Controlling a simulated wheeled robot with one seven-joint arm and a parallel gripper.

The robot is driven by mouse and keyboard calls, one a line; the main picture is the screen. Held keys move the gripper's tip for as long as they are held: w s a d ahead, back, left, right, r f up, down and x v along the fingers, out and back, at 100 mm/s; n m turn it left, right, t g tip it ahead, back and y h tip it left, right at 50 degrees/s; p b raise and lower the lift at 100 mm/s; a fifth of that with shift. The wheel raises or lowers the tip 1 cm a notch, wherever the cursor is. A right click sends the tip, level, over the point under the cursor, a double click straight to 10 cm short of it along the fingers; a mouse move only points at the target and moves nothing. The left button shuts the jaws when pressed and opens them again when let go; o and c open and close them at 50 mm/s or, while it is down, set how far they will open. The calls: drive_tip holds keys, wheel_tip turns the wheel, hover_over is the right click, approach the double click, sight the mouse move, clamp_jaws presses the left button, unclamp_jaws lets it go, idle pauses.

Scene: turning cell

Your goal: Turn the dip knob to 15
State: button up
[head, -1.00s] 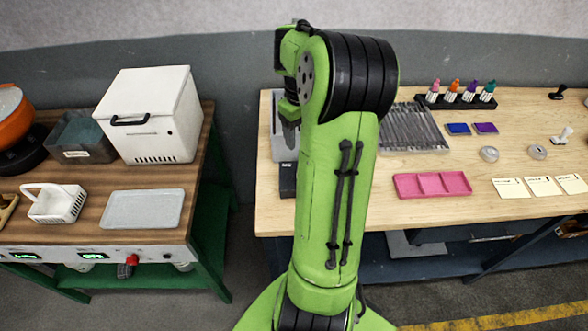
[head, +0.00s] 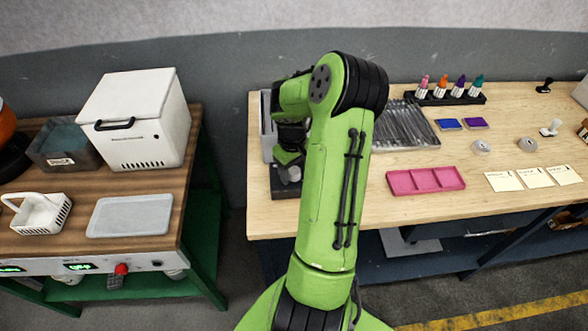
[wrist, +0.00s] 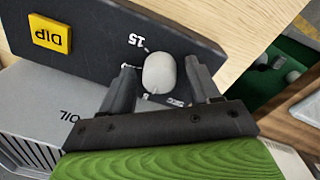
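The dip knob (wrist: 160,73) is a pale grey rounded knob on a black panel (wrist: 95,50) with a yellow DIP label (wrist: 51,33). The number 15 (wrist: 135,40) shows upside down beside the knob; other lettering below it is partly hidden. My gripper (wrist: 160,64) is open, with one finger on each side of the knob and a small gap visible on both sides. I cannot make out a pointer on the knob. In the head view the knob (head: 291,174) shows just below my gripper, on the panel at the right table's left end.
A grey box marked OIL (wrist: 45,105) stands beside the panel. The right table (head: 340,212) also holds a pink tray (head: 426,180), a grey ribbed tray (head: 405,125) and a bottle rack (head: 445,98). A gap separates it from the left table with a white box (head: 140,118).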

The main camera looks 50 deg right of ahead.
drive_tip(key=c, duration=0.9)
drive_tip(key=shift+m, duration=0.3)
drive_tip(key=m, duration=0.4)
drive_tip(key=shift+w+m+b, duration=0.1)
drive_tip(key=shift+m+b, duration=0.2)
drive_tip(key=m, duration=0.4)
drive_tip(key=shift+d+m+b, duration=0.1)
drive_tip(key=shift+m+b, duration=0.2)
drive_tip(key=m, duration=0.3)
drive_tip(key=shift+m, duration=0.3)
drive_tip(key=m+b, duration=0.1)
drive_tip(key=m, duration=0.2)
drive_tip(key=shift+m, duration=0.3)
drive_tip(key=m, duration=0.7)
drive_tip(key=shift+r+y+b, duration=0.1)
drive_tip(key=shift+y+b, duration=0.2)
